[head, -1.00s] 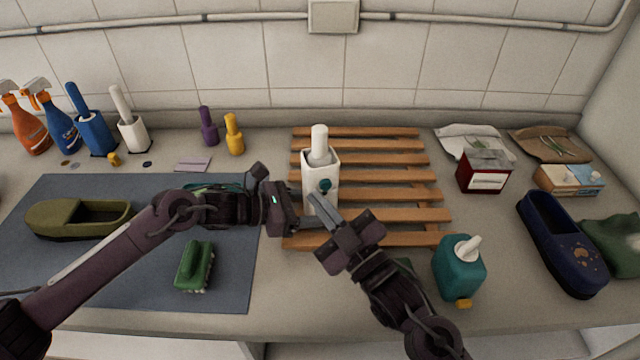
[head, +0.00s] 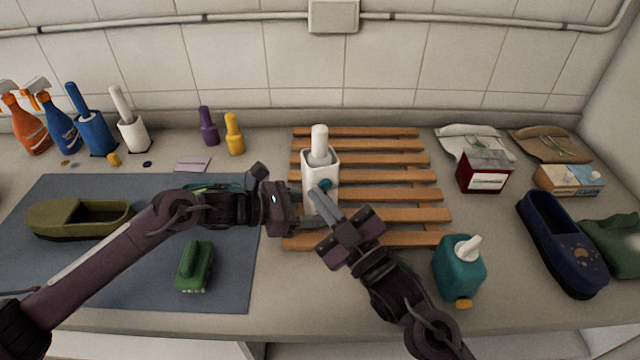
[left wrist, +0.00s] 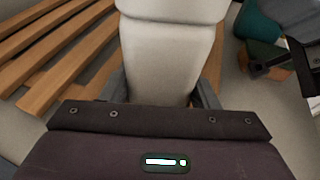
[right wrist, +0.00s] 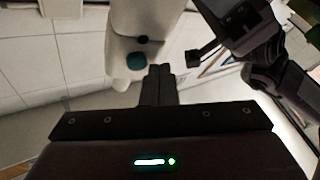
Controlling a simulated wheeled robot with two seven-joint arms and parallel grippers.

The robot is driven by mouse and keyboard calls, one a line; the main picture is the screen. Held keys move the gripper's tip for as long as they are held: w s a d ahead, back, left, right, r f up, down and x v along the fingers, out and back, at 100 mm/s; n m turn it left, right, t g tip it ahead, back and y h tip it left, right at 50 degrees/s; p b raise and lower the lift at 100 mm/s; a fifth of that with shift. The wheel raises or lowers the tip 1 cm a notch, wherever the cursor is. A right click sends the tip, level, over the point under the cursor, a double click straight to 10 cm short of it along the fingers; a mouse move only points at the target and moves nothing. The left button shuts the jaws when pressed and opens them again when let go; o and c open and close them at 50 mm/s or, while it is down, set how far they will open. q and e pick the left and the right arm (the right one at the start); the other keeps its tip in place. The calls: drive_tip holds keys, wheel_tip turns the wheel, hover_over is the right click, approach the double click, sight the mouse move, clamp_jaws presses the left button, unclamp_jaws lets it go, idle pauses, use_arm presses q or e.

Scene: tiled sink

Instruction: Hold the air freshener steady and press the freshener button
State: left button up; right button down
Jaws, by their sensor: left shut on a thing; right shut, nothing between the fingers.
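The air freshener (head: 318,163) is a white upright bottle with a teal round button (head: 325,185) on its front, standing at the left part of the wooden rack. My left gripper (head: 306,212) is shut on its lower body; the left wrist view shows the white body (left wrist: 168,60) between the fingers. My right gripper (head: 322,198) is shut and empty, its tips just in front of and below the button. In the right wrist view the closed fingertips (right wrist: 160,72) are close to the button (right wrist: 136,61); whether they touch cannot be told.
The slatted wooden rack (head: 400,194) lies under the freshener. A teal bottle (head: 458,268) stands right of my right arm. A green brush (head: 195,265) lies on the dark mat (head: 110,290) at left. Boxes, packets and a navy shoe (head: 560,245) are at right.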

drive_tip(key=shift+w+d, duration=0.1)
drive_tip(key=shift+w, duration=0.45)
idle(0.4)
drive_tip(key=shift+w+f, duration=0.1)
drive_tip(key=shift+f, duration=0.1)
idle(0.3)
drive_tip(key=shift+s, duration=1.1)
drive_tip(key=s, duration=0.6)
drive_tip(key=shift+a, duration=0.35)
drive_tip(key=shift+r, duration=0.15)
idle(1.6)
